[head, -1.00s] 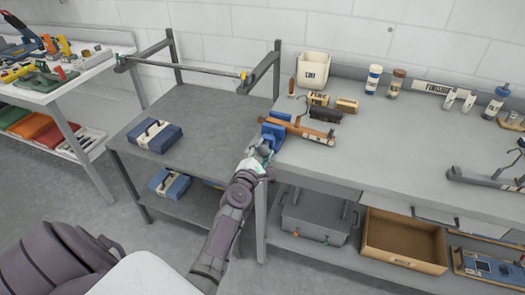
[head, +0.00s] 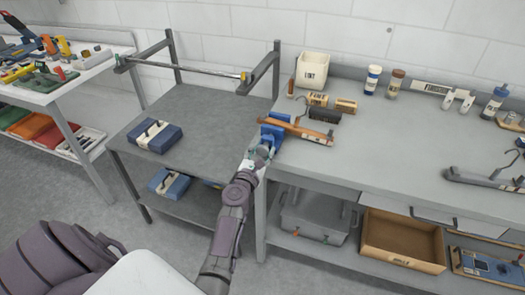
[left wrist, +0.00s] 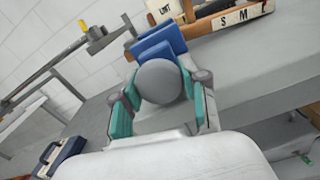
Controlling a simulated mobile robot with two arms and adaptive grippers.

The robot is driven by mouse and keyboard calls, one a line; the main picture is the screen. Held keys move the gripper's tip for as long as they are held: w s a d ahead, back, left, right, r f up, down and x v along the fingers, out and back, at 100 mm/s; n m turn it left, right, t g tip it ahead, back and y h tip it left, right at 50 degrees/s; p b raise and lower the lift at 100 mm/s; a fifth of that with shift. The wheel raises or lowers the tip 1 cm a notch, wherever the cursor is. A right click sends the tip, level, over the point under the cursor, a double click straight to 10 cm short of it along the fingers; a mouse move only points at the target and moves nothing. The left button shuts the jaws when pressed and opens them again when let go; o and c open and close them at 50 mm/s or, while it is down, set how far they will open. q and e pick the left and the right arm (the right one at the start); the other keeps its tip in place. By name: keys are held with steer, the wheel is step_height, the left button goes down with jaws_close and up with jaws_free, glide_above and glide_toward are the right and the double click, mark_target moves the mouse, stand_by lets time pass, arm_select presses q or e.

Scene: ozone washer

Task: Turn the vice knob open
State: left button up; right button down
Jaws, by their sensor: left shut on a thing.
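The blue vice (head: 272,130) is fixed at the left end of the right-hand grey bench. An orange-brown wooden tool lies across it. In the left wrist view the blue vice jaws (left wrist: 158,43) stand just behind a round grey knob (left wrist: 159,82). My left gripper (head: 262,153) is at the front of the vice. Its teal-padded fingers (left wrist: 160,98) are on both sides of the knob and shut on it. In the head view the gripper mostly hides the knob. My right gripper is not in view.
The wooden tool (head: 308,133) reaches right over the bench (head: 400,150). A white bin (head: 312,69) and small blocks stand behind it. A lower grey table (head: 200,130) with a blue case (head: 154,136) is left of the vice. A cardboard box (head: 403,262) sits on the shelf below.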

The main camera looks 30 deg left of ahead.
arm_select(q)
steer(key=shift+f, duration=0.15)
stand_by(0.3)
steer(key=o, duration=1.1)
steer(key=shift+s, duration=0.1)
steer(key=v, duration=0.7)
steer(key=shift+s+d, duration=0.15)
